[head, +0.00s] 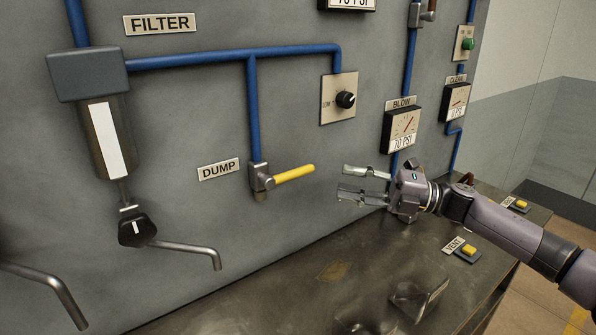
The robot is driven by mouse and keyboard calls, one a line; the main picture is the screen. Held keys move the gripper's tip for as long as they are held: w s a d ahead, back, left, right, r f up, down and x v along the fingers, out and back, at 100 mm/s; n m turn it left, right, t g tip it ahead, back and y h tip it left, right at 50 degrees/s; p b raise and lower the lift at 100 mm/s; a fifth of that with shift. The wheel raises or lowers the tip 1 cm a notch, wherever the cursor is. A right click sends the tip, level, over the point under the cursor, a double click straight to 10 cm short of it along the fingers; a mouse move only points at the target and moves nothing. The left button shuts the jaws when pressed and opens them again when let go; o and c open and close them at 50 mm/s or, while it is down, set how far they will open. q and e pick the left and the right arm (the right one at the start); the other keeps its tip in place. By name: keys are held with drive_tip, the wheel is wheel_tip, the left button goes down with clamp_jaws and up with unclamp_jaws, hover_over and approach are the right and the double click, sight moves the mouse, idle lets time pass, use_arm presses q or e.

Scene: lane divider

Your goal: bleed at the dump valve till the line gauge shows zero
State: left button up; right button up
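The dump valve (261,181) is on the grey wall panel under a blue pipe, beside the DUMP label (218,169). Its yellow lever (294,174) points right and slightly up, across the pipe. My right gripper (346,181) is open and empty, to the right of the lever tip and apart from it, fingers pointing left. A gauge plate (348,4) at the top edge is cut off; its readout shows 70 PSI and its dial is out of frame. The BLOW gauge (401,130) reads 70 PSI. No label naming a line gauge shows. My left gripper is out of view.
A filter (103,135) with a black drain valve (135,229) and bent spout stands left. A black knob (345,99) is above. The CLEAN gauge (456,101) is right, its digits too small to read surely. The bench (290,300) below holds yellow buttons, including VENT (469,250).

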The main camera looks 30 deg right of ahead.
sight(298, 172)
drive_tip(key=p+x, duration=0.4)
drive_tip(key=x, duration=0.6)
drive_tip(key=shift+w+a+r, duration=0.2)
drive_tip(key=shift+a, duration=0.05)
drive_tip(key=shift+w+a, duration=0.2)
drive_tip(key=shift+a, duration=0.05)
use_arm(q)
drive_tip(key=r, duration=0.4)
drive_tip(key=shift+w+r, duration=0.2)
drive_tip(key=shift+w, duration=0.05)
use_arm(e)
drive_tip(key=shift+f, duration=0.1)
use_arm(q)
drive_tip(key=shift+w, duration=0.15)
use_arm(e)
clamp_jaws()
